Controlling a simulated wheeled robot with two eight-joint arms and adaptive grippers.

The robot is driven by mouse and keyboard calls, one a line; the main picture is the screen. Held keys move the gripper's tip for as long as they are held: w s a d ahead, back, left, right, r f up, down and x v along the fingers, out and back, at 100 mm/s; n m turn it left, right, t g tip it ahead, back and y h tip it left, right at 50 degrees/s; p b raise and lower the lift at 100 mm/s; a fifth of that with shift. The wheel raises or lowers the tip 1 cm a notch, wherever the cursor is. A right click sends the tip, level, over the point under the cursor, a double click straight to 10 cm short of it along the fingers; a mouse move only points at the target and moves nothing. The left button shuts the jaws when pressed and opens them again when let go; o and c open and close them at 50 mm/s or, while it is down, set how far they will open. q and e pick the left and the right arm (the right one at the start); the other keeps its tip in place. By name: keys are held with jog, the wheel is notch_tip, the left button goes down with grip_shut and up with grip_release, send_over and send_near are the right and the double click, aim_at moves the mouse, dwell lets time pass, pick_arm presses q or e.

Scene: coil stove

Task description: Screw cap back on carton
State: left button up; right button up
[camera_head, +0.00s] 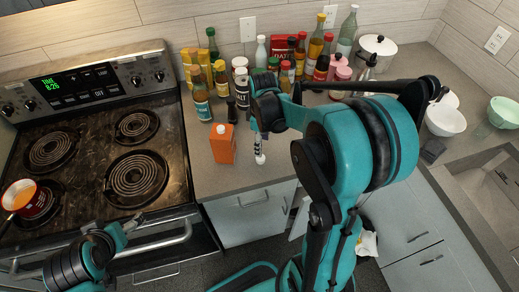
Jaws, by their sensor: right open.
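An orange carton (222,150) stands upright on the grey counter just right of the stove. A small white round part (221,129) shows on its top; I cannot tell whether it is a bare spout or a cap. My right gripper (259,149) points down over the counter, a little right of the carton and apart from it. It is open. A small white piece (260,159) shows at its fingertips, possibly the cap; its contact with the fingers is unclear. My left gripper (127,226) is low in front of the oven, far from the carton, its jaws too small to judge.
Several bottles, jars and cans crowd the counter behind the carton. A coil stove (90,150) is at left with a red pot (28,203) on it. White bowls (445,121), a green bowl (504,112) and a sink (492,190) are at right. The counter's front edge is bare.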

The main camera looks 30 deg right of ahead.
aim_at(261, 159)
jog(key=shift+a, duration=0.1)
jog(key=shift+f, duration=0.1)
jog(key=shift+w+f+b, duration=0.1)
jog(key=shift+f+b, duration=0.3)
jog(key=shift+f, duration=0.85)
notch_tip(261, 159, down, 5)
jog(key=shift+f+b, duration=0.1)
jog(key=shift+b, duration=0.85)
jog(key=c, duration=0.8)
